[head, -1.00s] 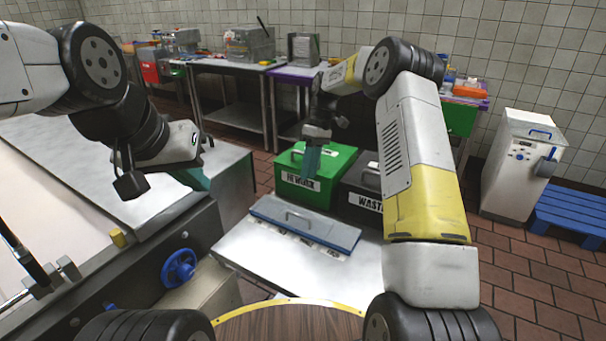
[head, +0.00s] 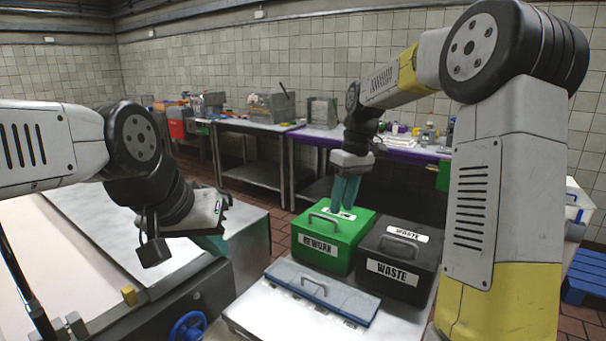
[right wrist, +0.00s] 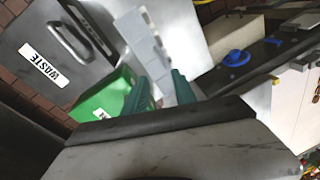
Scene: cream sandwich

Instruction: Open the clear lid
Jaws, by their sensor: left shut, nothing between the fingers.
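A shallow blue-grey case (head: 352,303) with a see-through-looking flat lid and a grey bar handle (head: 313,284) lies on the steel table; the lid is down. In the right wrist view the case (right wrist: 146,52) shows as a pale segmented strip beyond the fingers. My right gripper (head: 345,194) points down with its teal fingers apart and empty, in front of or above the green bin's lid, away from the case handle. It also shows in the right wrist view (right wrist: 159,90). My left gripper (head: 213,244) is shut and empty, left of the case over the big machine.
A green REWORK bin (head: 318,252) and a black WASTE bin (head: 397,271), both lidded with handles, stand just behind the case. A blue handwheel (head: 188,327) is at the front left. Steel benches (head: 258,129) line the back. Bare steel table (head: 262,306) shows around the case.

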